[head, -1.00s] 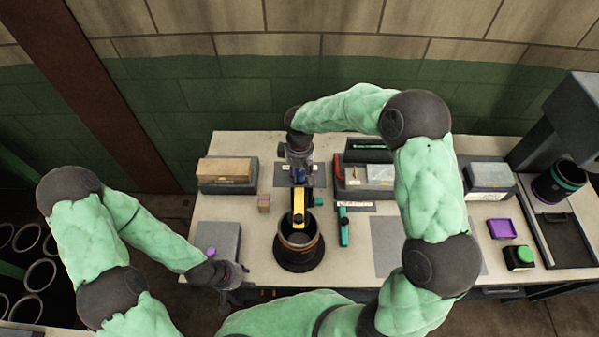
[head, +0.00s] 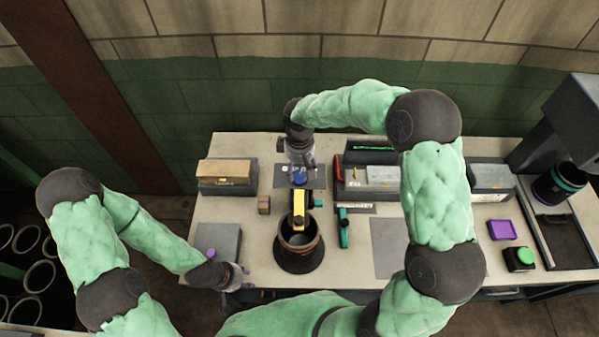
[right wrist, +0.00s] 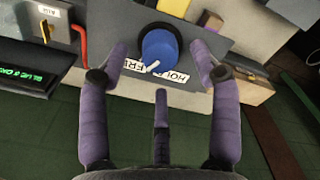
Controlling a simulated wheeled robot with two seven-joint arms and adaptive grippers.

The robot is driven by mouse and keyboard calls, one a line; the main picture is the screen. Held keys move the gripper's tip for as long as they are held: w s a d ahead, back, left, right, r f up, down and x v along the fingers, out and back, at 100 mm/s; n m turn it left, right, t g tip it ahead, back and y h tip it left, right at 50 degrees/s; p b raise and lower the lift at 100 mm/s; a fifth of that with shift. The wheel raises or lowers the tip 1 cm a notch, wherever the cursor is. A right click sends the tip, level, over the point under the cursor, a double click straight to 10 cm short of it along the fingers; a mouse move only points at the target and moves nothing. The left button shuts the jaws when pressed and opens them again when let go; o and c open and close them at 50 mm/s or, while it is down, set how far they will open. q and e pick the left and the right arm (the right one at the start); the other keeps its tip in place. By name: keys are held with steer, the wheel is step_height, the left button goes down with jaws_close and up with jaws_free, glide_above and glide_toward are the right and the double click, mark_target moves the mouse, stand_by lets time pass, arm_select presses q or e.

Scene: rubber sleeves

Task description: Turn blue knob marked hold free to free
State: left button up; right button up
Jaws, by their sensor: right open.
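The blue knob (head: 299,176) stands on a grey plate at the back middle of the bench. In the right wrist view the knob (right wrist: 158,46) is clear to see, with a white pointer mark at its lower left. The mark lies beside the FREE label (right wrist: 133,65); the HOLD label (right wrist: 172,76) is to its right, and both look upside down and are partly hidden. My right gripper (head: 302,163) is open, its purple fingers spread on either side of the knob and apart from it. My left gripper (head: 236,276) is low at the bench's front left, away from the knob; its fingers are too small to read.
A black pot (head: 299,253) with a yellow bar (head: 299,206) above it stands in front of the knob. A teal handle (head: 344,228) is to the right. A box (head: 226,172) is at left. A red handle (right wrist: 81,44) is near my right fingers in the wrist view.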

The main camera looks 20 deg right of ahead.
mark_target(300, 174)
step_height(300, 174, up, 9)
stand_by(0.3)
arm_select(q)
steer(key=shift+r, duration=0.1)
stand_by(0.4)
